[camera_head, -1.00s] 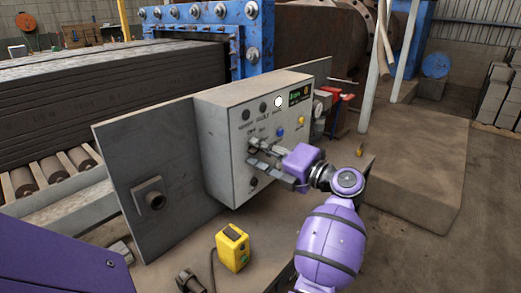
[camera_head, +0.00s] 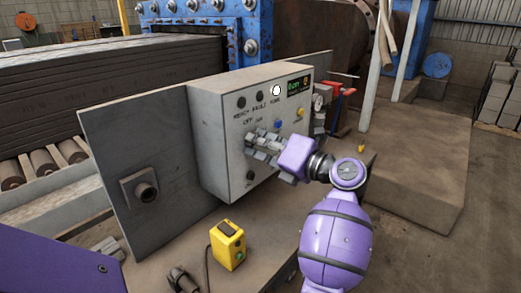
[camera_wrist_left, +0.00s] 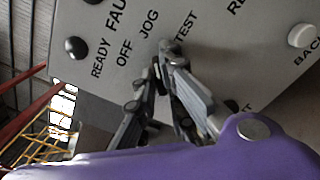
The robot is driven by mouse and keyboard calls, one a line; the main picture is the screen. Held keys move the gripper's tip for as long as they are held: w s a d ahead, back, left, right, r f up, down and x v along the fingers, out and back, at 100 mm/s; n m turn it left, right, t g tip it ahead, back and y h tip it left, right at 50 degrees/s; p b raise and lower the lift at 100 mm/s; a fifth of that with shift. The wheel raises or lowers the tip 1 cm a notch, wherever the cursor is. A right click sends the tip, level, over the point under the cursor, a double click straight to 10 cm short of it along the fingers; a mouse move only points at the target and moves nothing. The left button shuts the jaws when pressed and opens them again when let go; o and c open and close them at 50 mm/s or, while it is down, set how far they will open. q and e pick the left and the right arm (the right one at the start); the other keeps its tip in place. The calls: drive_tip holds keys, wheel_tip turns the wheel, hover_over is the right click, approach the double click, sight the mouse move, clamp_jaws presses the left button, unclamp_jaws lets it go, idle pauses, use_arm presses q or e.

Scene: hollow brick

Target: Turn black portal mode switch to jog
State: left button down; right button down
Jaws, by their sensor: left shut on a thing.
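In the left wrist view the gripper (camera_wrist_left: 160,70) reaches the panel (camera_wrist_left: 215,45) just under JOG and TEST. The fingers hide most of the switch, so I cannot tell which label it points to. My right gripper is not in view.
A blue button (camera_head: 278,124), a yellow button (camera_head: 300,112) and a dark knob (camera_head: 250,175) sit near the gripper on the panel. A yellow pendant box (camera_head: 228,245) stands on the bench.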

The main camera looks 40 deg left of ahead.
use_arm(q)
drive_tip(key=shift+n, duration=0.4)
drive_tip(key=c, duration=1.8)
unclamp_jaws()
drive_tip(key=shift+c, duration=0.2)
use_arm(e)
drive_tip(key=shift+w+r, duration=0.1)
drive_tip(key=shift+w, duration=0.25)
use_arm(q)
drive_tip(key=d, duration=1.2)
drive_tip(key=shift+s, duration=0.45)
